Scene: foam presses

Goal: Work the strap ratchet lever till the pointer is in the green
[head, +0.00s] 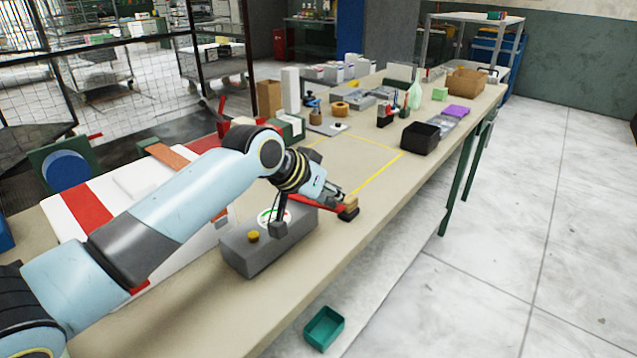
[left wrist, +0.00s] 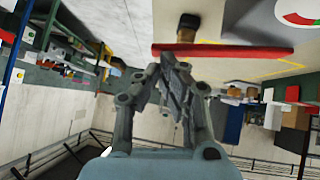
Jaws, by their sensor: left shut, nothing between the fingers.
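The grey ratchet box (head: 285,240) sits near the table's front edge, with a yellow knob (head: 253,237) on it. Its round white dial (head: 268,216) has green and red parts; my gripper partly covers it, and I cannot read the pointer. The dial (left wrist: 297,12) is cut off at the top right of the left wrist view. In the left wrist view the lever (left wrist: 225,52) lies across, just beyond the fingertips. My left gripper (head: 330,192) is shut and empty beside the lever; contact is unclear.
A yellow outline (head: 380,178) marks a bare patch of table behind the lever. A black bin (head: 419,138) stands farther right, with several small items beyond. A teal tray (head: 324,328) is below the table's front edge. A red and white board (head: 85,208) lies left.

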